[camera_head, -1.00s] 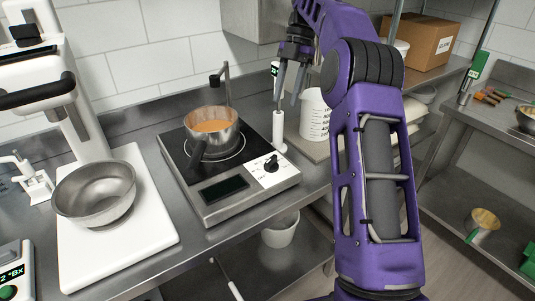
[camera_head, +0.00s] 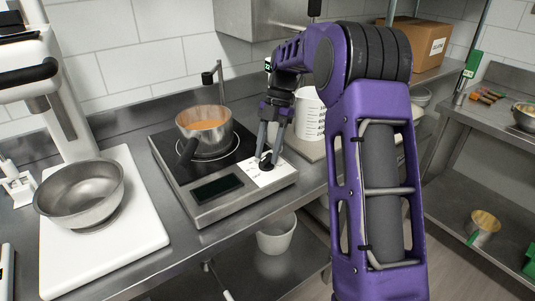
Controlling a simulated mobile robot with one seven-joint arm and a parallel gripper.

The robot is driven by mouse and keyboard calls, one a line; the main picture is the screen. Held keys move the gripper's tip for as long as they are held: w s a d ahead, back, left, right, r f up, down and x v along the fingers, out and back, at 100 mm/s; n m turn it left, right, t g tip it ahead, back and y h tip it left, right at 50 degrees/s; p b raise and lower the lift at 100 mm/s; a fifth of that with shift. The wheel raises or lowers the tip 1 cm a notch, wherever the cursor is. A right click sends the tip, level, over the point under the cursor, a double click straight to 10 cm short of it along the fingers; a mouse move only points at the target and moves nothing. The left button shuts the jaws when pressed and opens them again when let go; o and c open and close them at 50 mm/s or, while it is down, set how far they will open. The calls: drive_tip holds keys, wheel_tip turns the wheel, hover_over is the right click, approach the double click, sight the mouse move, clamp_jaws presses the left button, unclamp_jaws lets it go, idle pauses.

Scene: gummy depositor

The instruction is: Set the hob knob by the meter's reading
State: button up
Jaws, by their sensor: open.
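The hob (camera_head: 218,207) is a steel-cased unit with a black glass top on the counter. Its black knob (camera_head: 266,163) sits on a white panel at the front right. My gripper (camera_head: 267,157) points down at the knob, its open fingers around or just beside it; I cannot tell if they touch it. The fingers partly hide the knob and its marks. A saucepan (camera_head: 222,140) with orange liquid stands on the hob. The hob's dark display (camera_head: 217,188) shows no readable figures. A meter with a green-lit display (camera_head: 268,65) is mostly hidden behind my arm.
A metal bowl (camera_head: 80,205) sits on the white mixer base (camera_head: 125,250) at left. A thin post (camera_head: 221,85) with a side arm rises behind the pan. A white measuring bucket (camera_head: 309,115) stands right of my gripper.

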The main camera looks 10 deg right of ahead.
drive_tip(key=shift+s+f, duration=0.1)
drive_tip(key=shift+f, duration=0.05)
clamp_jaws()
